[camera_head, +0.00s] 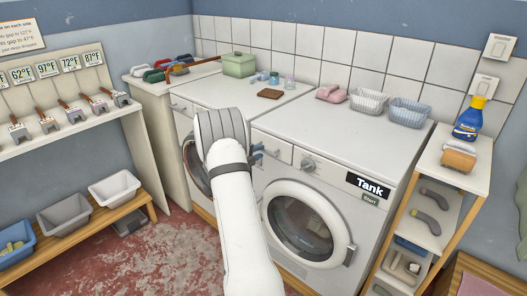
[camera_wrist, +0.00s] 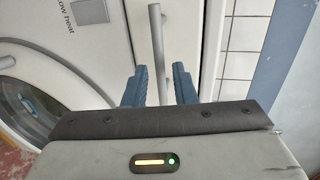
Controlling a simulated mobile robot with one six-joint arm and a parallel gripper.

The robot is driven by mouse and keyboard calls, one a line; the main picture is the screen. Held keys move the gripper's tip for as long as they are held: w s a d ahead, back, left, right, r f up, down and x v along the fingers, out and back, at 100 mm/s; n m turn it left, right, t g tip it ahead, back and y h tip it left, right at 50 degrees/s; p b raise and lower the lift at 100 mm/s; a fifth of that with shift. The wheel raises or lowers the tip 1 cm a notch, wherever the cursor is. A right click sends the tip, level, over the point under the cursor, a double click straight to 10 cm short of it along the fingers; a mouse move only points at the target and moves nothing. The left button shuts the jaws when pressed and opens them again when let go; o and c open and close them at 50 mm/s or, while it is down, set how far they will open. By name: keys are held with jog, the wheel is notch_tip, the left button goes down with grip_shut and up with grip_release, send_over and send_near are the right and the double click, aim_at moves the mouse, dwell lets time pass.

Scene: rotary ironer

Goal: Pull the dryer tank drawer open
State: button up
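The right-hand machine, the dryer (camera_head: 330,135), has a display reading "Tank" (camera_head: 368,187) and a closed round door (camera_head: 300,228). Its tank drawer (camera_head: 272,146) is at the upper left of its front and looks flush; the arm hides part of it. My gripper (camera_head: 256,155) is at that drawer front, mostly behind the arm. In the wrist view, my gripper (camera_wrist: 159,85) is open, with its blue fingers on either side of a metal bar handle (camera_wrist: 156,40). Gaps show between bar and fingers; I cannot tell how deep the bar sits between them.
A second machine (camera_head: 235,93) stands left of the dryer. A knob (camera_head: 308,163) is right of the drawer. A shelf unit (camera_head: 447,185) with a blue bottle (camera_head: 470,118) stands at the right. A low bench (camera_head: 85,230) with bins is at the left. The floor between is clear.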

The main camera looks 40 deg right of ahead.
aim_at(264, 150)
jog(key=shift+x, duration=1.85)
grip_shut()
